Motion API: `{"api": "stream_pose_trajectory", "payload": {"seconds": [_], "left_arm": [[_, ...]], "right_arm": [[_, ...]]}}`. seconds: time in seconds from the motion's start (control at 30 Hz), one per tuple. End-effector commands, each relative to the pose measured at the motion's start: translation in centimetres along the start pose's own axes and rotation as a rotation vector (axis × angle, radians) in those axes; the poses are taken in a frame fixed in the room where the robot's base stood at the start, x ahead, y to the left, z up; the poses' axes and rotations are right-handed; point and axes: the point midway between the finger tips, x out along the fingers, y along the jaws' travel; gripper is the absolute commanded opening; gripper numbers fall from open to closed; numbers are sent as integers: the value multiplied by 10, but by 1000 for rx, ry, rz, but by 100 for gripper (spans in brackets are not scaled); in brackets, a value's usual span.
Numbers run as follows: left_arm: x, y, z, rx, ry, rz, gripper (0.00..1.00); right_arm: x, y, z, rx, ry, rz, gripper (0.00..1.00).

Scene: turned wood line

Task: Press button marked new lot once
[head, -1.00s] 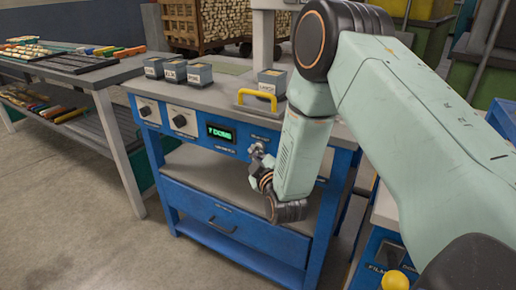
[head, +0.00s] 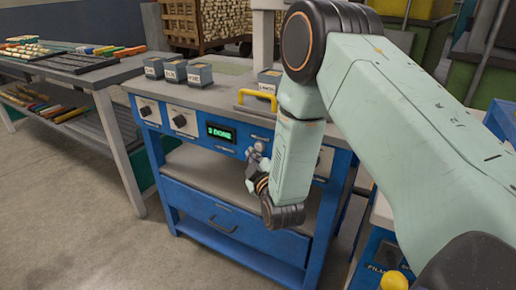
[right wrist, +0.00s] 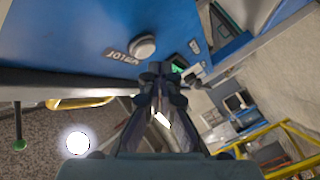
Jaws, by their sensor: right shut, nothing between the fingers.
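The round grey-white button (right wrist: 143,46) sits on the blue panel in the right wrist view. The label beside it (right wrist: 121,55) shows upside down and seems to read NEW LOT. My right gripper (right wrist: 162,72) is shut and empty, its tips below and right of the button in that view, with no visible contact. In the head view my right gripper (head: 257,156) is in front of the blue panel front (head: 180,124), right of the green display (head: 221,134), which seems to read 3 DONE. The gripper and arm hide the button there. My left gripper is not in view.
Two black knobs (head: 180,121) are left of the display. A yellow handle (head: 258,96) and several small labelled boxes (head: 199,75) are on the bench top. A blue drawer (head: 232,218) is below. A rack of coloured turned pieces (head: 75,62) stands at left.

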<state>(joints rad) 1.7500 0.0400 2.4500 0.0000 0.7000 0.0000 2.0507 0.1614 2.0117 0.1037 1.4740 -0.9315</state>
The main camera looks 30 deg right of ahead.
Motion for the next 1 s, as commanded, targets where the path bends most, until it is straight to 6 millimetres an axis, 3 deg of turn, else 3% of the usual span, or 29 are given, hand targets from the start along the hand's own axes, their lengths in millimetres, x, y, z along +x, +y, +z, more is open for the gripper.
{"api": "stream_pose_trajectory", "payload": {"seconds": [0.23,0.73,1.0], "left_arm": [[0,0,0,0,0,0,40],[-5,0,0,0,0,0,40],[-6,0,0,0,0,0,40]], "right_arm": [[-3,-3,-3,-2,1,-2,0],[-32,-24,-24,-2,2,-4,0],[-35,-26,-25,0,0,-1,0]]}}
